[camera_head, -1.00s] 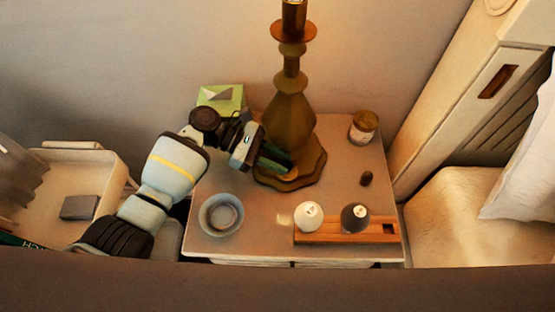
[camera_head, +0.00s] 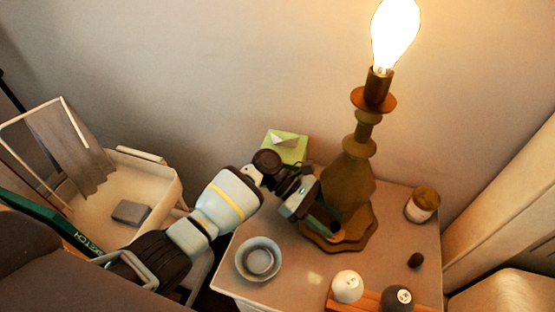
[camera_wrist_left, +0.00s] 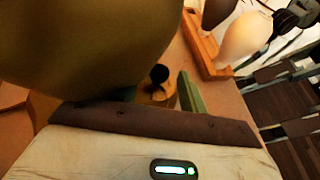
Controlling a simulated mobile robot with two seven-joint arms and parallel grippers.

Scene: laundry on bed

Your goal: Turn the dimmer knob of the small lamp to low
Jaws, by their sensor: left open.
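The lamp (camera_head: 350,180) stands on the nightstand (camera_head: 290,285), with a turned brown body, a scalloped base and a lit bare bulb (camera_head: 395,35). My left gripper (camera_head: 326,218) is at the left front of the lamp base, low beside the body. In the left wrist view the lamp body fills the upper left. A small dark knob (camera_wrist_left: 159,75) shows on the base there, between the green fingers of my open left gripper (camera_wrist_left: 158,95). I cannot tell whether the fingers touch the knob. In the head view my gripper hides the knob. My right gripper is not in view.
A grey-blue bowl (camera_head: 258,260) sits left of the lamp, a green box (camera_head: 287,146) behind my wrist. A lidded jar (camera_head: 422,205) and a small dark object (camera_head: 416,260) lie right. A wooden tray (camera_head: 370,301) with white and dark shakers is in front.

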